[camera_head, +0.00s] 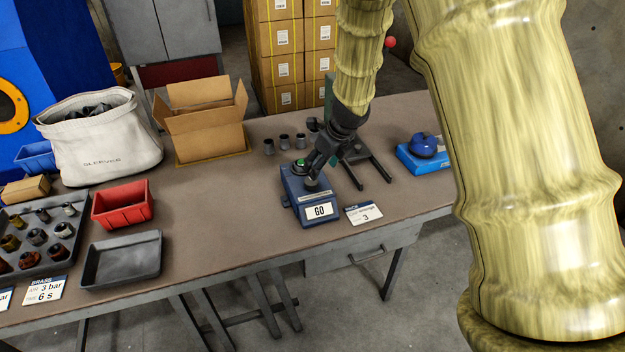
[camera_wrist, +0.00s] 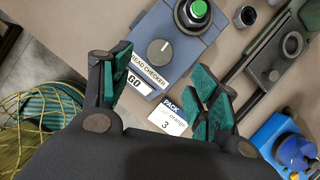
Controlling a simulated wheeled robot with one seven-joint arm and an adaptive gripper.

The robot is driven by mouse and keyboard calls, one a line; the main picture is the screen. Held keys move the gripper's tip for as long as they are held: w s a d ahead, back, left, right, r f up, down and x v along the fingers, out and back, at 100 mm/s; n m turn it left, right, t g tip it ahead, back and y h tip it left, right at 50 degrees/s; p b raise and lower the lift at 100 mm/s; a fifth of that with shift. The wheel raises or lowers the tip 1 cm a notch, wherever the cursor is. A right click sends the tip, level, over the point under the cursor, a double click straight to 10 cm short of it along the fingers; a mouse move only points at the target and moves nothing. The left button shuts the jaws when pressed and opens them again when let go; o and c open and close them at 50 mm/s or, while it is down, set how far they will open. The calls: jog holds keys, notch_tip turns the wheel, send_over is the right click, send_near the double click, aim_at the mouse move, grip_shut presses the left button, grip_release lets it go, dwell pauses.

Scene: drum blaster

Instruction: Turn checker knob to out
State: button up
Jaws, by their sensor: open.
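The checker (camera_head: 318,212) is a blue box on the workbench with a GO label on its front and a green button on top. In the wrist view, its grey round knob (camera_wrist: 160,52) shows a white pointer line and sits between the green button (camera_wrist: 197,12) and the THREAD CHECKER label, which is partly hidden. My gripper (camera_wrist: 158,78) is open, with a green-padded finger at left and right. In the wrist view the knob appears between and beyond the fingertips; contact cannot be told. In the head view my gripper (camera_head: 315,168) is just above the checker and hides the knob.
A dark stand (camera_head: 368,160) with rails is right of the checker. A card (camera_head: 364,213) lies beside it. A blue object on a blue base (camera_head: 424,158) is farther right. Small grey cylinders (camera_head: 284,142) stand behind. A cardboard box (camera_head: 208,142), red bin (camera_head: 122,204) and grey tray (camera_head: 122,260) are left.

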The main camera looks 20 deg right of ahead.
aim_at(311, 184)
jog(key=x, duration=0.9)
jog(key=shift+d, duration=0.1)
jog(key=c, duration=1)
